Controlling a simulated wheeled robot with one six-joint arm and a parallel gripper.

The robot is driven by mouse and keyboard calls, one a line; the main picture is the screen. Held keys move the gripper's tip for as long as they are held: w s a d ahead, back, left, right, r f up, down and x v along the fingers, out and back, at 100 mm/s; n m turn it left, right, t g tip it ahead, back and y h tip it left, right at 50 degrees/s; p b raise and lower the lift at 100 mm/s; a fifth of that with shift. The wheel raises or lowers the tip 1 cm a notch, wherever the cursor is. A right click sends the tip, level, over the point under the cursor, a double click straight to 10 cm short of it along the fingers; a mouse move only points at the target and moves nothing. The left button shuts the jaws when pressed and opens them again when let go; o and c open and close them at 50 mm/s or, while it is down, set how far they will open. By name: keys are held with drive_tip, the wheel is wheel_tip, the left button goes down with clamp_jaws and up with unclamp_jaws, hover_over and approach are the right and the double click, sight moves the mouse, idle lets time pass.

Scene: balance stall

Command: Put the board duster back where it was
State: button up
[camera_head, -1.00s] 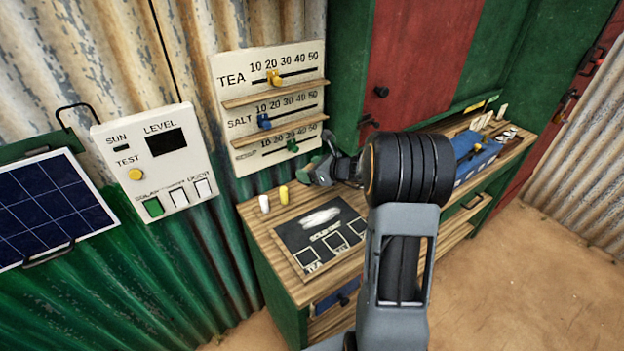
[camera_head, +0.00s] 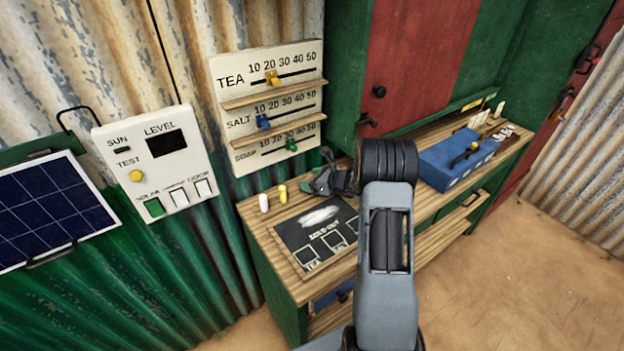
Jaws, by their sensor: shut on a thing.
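My gripper (camera_head: 318,184) is at the back of the wooden counter, just behind the chalkboard (camera_head: 292,238), and is shut on a small green thing, seemingly the board duster (camera_head: 306,187). Only part of the duster shows, and my gripper hides the rest. It is low over the counter, and I cannot tell whether it touches the wood. The chalkboard lies flat with a white chalk smear, writing and several drawn squares. A white chalk (camera_head: 264,203) and a yellow chalk (camera_head: 283,193) stand left of the duster.
A blue box (camera_head: 457,165) sits on the counter (camera_head: 290,278) to the right, behind my arm. A slider board (camera_head: 268,105) and a level panel (camera_head: 157,160) are on the wall. A solar panel (camera_head: 50,208) is at far left. Cabinet doors (camera_head: 415,60) stand behind the counter.

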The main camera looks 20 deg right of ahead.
drive_tip(key=shift+f, duration=0.1)
drive_tip(key=o, duration=0.9)
